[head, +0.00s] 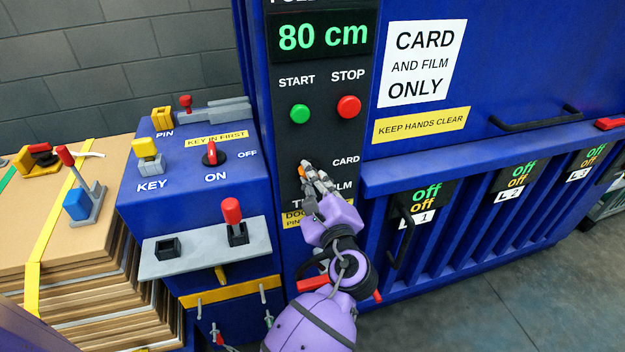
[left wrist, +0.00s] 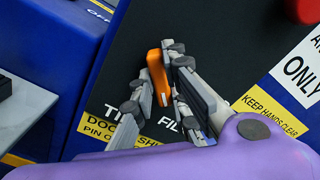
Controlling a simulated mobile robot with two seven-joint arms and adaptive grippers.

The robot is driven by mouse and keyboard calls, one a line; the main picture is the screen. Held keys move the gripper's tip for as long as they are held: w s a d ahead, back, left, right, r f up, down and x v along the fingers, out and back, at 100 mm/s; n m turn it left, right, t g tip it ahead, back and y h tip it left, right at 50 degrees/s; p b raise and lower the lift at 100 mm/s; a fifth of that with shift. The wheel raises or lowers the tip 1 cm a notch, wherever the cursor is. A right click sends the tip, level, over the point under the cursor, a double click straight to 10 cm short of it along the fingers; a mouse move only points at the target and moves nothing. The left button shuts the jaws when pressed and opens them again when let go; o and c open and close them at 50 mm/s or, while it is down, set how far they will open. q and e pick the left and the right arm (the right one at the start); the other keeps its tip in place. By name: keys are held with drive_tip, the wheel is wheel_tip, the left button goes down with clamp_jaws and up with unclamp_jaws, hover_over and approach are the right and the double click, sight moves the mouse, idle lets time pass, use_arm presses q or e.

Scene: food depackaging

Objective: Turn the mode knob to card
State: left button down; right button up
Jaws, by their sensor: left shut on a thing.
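The orange mode knob (head: 301,171) is on the dark control panel (head: 325,135), left of the CARD and FILM labels. In the left wrist view the knob (left wrist: 157,75) is a long orange bar between my fingers. My left gripper (head: 308,174) reaches up from below and is shut on the knob; it also shows in the left wrist view (left wrist: 161,76). My fingers hide part of the knob and some label letters. I cannot tell which label it points to. My right gripper is not in view.
Above the knob are a green START button (head: 299,114) and a red STOP button (head: 349,107). A blue box with a red ON/OFF switch (head: 210,154) and a grey shelf (head: 190,252) with a red-topped lever stand to the left. A black handle (head: 402,240) is at right.

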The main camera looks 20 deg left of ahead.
use_arm(q)
drive_tip(key=shift+n, duration=0.3)
drive_tip(key=n+b, duration=0.1)
drive_tip(key=n, duration=0.3)
drive_tip(key=n+b, duration=0.2)
drive_tip(key=n, duration=0.2)
drive_tip(key=shift+a+f+b, duration=0.1)
drive_tip(key=shift+f+b, duration=0.1)
drive_tip(key=shift+b, duration=0.1)
drive_tip(key=shift+n, duration=0.3)
